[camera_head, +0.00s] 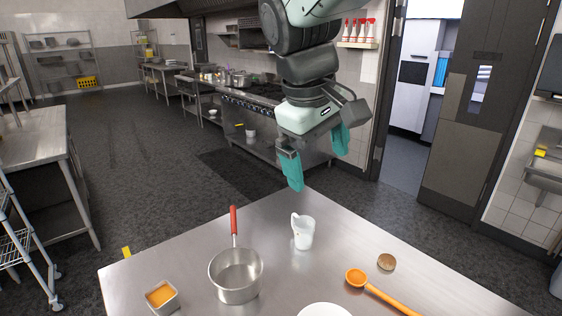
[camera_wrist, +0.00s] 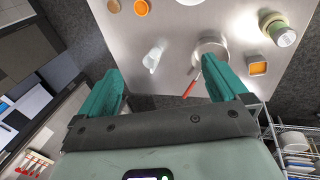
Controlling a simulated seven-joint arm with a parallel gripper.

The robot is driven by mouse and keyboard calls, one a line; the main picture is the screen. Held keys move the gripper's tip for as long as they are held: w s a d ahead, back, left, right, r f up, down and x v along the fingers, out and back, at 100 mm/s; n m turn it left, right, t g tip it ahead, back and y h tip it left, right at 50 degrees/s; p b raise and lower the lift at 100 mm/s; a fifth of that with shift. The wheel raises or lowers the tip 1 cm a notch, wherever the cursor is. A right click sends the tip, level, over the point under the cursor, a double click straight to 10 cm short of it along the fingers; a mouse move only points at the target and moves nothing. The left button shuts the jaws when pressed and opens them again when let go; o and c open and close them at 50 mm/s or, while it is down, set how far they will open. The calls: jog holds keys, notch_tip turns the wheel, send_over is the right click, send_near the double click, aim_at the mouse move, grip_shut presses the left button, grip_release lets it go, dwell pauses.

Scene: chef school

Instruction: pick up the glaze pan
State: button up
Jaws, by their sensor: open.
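The glaze pan is most likely the steel saucepan (camera_head: 237,280) with a long red handle, upright on the steel table (camera_head: 200,245). Its handle points away toward the table's far edge. In the wrist view the pan (camera_wrist: 211,42) is at upper right, partly hidden by a finger, with the red handle (camera_wrist: 190,86) showing between the fingers. My gripper (camera_head: 318,163) is open and empty, in the air around the table's far edge, above and apart from the pan. Its teal fingers also show in the wrist view (camera_wrist: 162,74).
A white jug (camera_head: 304,234) stands right of the pan. A small square dish of orange contents (camera_head: 161,296) sits at left. An orange spoon (camera_head: 382,294), a brown round item (camera_head: 386,262) and a white plate (camera_head: 325,310) lie at right. A jar (camera_wrist: 284,36) shows in the wrist view.

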jog(key=w+a+f+n+h, duration=0.2)
jog(key=w+a+f+n, duration=0.4)
jog(key=a, duration=0.6)
jog(key=n+t+h, duration=0.4)
jog(key=n, duration=0.4)
send_over(169, 292)
jog(key=d, duration=0.2)
notch_tip(169, 292, down, 20)
jog(key=s+a+f+n+t, duration=0.1)
jog(key=s+a+f+n, duration=0.1)
jog(key=f, duration=0.2)
jog(key=s+a+f+n+t, duration=0.2)
jog(key=s+a+f, duration=0.1)
jog(key=f, duration=0.1)
jog(key=s+a+f+n+t, duration=0.1)
jog(key=s+a+f+n, duration=0.1)
jog(key=s+f, duration=0.1)
jog(key=shift+s+a+f+y, duration=0.2)
jog(key=shift+f+y, duration=0.2)
jog(key=shift+f, duration=0.35)
jog(key=shift+f+t, duration=0.3)
jog(key=shift+f, duration=0.05)
jog(key=x, duration=1)
jog(key=shift+w+d+f, duration=0.1)
jog(key=shift+f, duration=0.15)
jog(key=c, duration=1.2)
jog(key=shift+c, duration=0.2)
jog(key=shift+r, duration=0.1)
